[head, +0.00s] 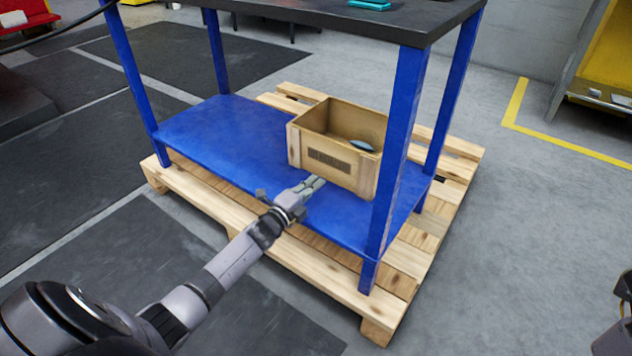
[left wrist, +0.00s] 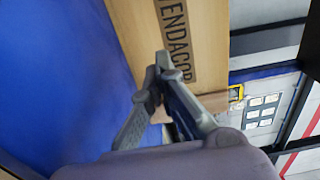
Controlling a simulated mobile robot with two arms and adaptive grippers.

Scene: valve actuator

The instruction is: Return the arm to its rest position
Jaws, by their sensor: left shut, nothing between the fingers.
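My left arm reaches in from the lower left in the head view. My left gripper (head: 316,184) is shut and empty, a little in front of the wooden box, over the blue lower shelf (head: 230,150). In the left wrist view the shut fingertips (left wrist: 162,68) overlap the lettered front of the wooden box (left wrist: 210,20). I cannot tell whether they touch it. The wooden box (head: 360,177) stands open-topped on the shelf, with a dark rounded object (head: 362,146) inside. My right gripper does not clearly show; only a dark part of me is at the right edge.
The blue table legs (head: 402,150) frame the shelf, with the dark tabletop (head: 340,18) above. The table stands on a wooden pallet (head: 220,218). A teal item (head: 370,4) lies on top. Open floor lies left and right. A yellow structure (head: 605,60) stands at the right.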

